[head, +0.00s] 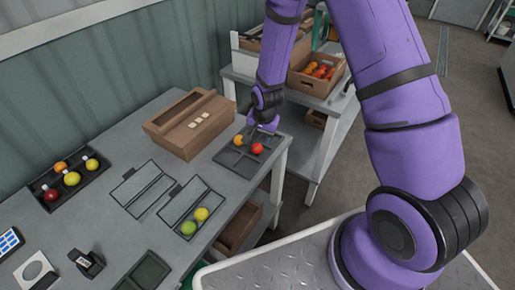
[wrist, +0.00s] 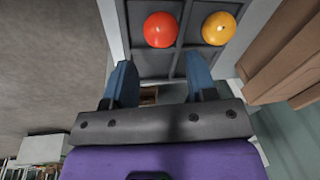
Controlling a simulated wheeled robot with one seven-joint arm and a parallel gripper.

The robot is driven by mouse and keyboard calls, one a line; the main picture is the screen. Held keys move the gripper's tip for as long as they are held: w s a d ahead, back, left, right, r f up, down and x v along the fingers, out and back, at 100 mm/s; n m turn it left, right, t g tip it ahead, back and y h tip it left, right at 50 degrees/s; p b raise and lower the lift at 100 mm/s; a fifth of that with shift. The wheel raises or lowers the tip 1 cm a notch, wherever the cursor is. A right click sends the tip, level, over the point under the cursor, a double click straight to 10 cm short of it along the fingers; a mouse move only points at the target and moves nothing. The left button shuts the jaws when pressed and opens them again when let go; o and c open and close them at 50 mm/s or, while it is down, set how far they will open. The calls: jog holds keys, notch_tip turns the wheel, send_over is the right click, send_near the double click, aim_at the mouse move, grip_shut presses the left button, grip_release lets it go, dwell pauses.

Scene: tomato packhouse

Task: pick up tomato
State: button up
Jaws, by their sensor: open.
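A red tomato (head: 257,149) and an orange-yellow tomato (head: 238,141) sit in separate compartments of a dark grey divided tray (head: 228,157) at the table's right end. In the wrist view, the red tomato (wrist: 161,29) is ahead of my gripper (wrist: 160,78), roughly centred between the finger lines. The orange-yellow tomato (wrist: 218,28) is to its right, beyond the right finger. The jaws are open, with nothing between them. In the head view, my gripper (head: 262,127) is just above the tray, close to both tomatoes.
A black tray (head: 85,188) holds several tomatoes at far left. A crate (head: 301,83) of red tomatoes stands on the back table.

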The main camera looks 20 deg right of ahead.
aim_at(257, 145)
jog(key=shift+w+a+f, duration=0.15)
jog(key=shift+f, duration=0.9)
jog(key=shift+w+a+f, duration=0.1)
jog(key=shift+f, duration=1)
jog(key=shift+w+a+f, duration=0.15)
jog(key=shift+f, duration=0.9)
jog(key=c, duration=0.3)
